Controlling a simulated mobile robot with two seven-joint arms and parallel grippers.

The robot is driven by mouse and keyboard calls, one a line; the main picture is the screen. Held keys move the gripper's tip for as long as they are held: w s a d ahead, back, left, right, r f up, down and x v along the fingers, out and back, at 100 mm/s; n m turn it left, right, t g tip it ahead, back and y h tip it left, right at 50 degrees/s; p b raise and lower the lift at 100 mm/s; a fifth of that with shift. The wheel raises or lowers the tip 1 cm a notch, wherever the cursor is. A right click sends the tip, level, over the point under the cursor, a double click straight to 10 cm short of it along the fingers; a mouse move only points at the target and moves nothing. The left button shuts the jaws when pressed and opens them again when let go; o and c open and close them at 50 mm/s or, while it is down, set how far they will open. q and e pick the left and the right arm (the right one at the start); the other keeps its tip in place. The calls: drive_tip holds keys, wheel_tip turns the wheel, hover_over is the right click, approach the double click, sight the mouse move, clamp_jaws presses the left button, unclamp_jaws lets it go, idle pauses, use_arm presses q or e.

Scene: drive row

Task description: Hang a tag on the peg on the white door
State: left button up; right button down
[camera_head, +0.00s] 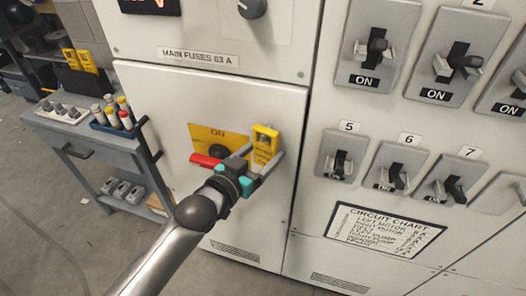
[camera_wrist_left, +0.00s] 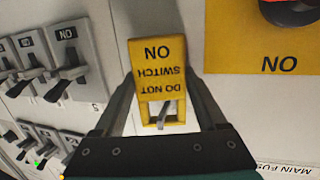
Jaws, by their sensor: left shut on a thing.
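A yellow tag (camera_head: 263,154) is held between the fingers of my left gripper (camera_head: 262,166), in front of the white door (camera_head: 150,92). In the left wrist view the tag (camera_wrist_left: 158,58) appears upside down, with "DO NOT SWITCH ON" on it. The left gripper's fingers (camera_wrist_left: 163,108) are on either side of it. A grey peg (camera_wrist_left: 163,114) shows in the opening at the tag's hole end. I cannot tell how far it passes through the tag. My right gripper is not in view.
A red rotary handle (camera_head: 205,160) on a yellow plate (camera_head: 228,137) is just left of the tag. Lever switches (camera_head: 343,158) stick out on the right.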

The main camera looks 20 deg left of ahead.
use_arm(q)
drive_tip(key=o, duration=1.3)
drive_tip(key=shift+c, duration=0.2)
drive_tip(key=v, duration=1.5)
drive_tip(key=shift+s+p, duration=0.2)
drive_tip(key=shift+p, duration=0.1)
drive_tip(key=shift+f, duration=0.15)
